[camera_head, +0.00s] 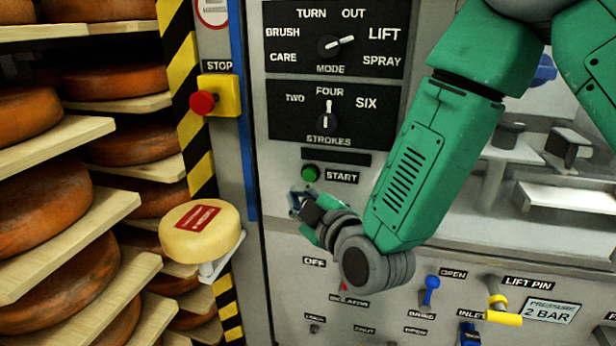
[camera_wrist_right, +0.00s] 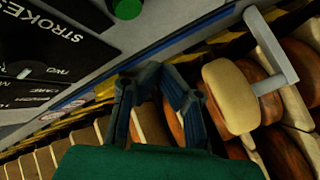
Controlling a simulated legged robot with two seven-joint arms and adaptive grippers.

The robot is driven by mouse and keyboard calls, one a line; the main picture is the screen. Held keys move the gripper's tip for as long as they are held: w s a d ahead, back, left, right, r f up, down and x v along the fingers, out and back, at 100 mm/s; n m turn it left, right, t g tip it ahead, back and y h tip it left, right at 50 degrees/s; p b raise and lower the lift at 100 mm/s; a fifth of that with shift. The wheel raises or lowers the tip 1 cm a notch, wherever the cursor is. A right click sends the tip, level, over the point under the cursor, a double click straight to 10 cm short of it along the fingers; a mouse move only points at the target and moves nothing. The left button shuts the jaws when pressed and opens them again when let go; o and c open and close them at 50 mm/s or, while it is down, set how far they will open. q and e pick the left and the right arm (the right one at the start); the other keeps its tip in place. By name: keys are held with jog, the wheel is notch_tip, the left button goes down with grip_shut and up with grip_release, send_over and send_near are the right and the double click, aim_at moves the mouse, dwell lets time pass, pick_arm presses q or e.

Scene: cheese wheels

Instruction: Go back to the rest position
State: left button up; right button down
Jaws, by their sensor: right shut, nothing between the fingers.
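My right gripper (camera_head: 298,203) is in front of the control panel, just below the green START button (camera_head: 311,173). In the right wrist view its dark blue fingers (camera_wrist_right: 148,72) come together at the tips, with nothing between them. My right arm reaches in from the upper right. My left gripper is in neither view. The mode knob (camera_head: 336,44) has its white pointer towards LIFT. The strokes knob (camera_head: 325,122) points up at FOUR.
Shelves of orange cheese wheels (camera_head: 119,143) fill the left. A pale cheese with a red label (camera_head: 200,232) sits on a small bracket (camera_head: 221,257) left of my gripper. A red stop button (camera_head: 203,102) stands out above it. Levers (camera_head: 431,290) line the panel's lower right.

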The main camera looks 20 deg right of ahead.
dwell(0.6)
jog(key=s+d+f+m+g+h+b, duration=0.1)
jog(key=s+d+f+m+g, duration=0.2)
jog(key=f, duration=0.5)
jog(key=s+f+g, duration=0.2)
jog(key=s+f, duration=0.3)
jog(key=f, duration=0.3)
jog(key=s+d+f+m+g+h+b, duration=0.1)
jog(key=s+d+f+m+g, duration=0.2)
jog(key=f, duration=0.5)
jog(key=s+d+f+m+g, duration=0.2)
jog(key=s+f, duration=0.2)
jog(key=s, duration=0.4)
jog(key=s+d+f+m+g+h, duration=0.1)
jog(key=s+d+f+g, duration=0.1)
jog(key=s+f, duration=0.3)
jog(key=s+d+f+m+g, duration=0.2)
jog(key=s+f+g, duration=0.2)
jog(key=s, duration=0.6)
jog(key=shift+s+d+f+m+h+b, duration=0.25)
jog(key=shift+s+d+m+h+b, duration=0.1)
jog(key=shift+b, duration=0.1)
jog(key=shift+w+a, duration=0.1)
jog(key=shift+w, duration=0.05)
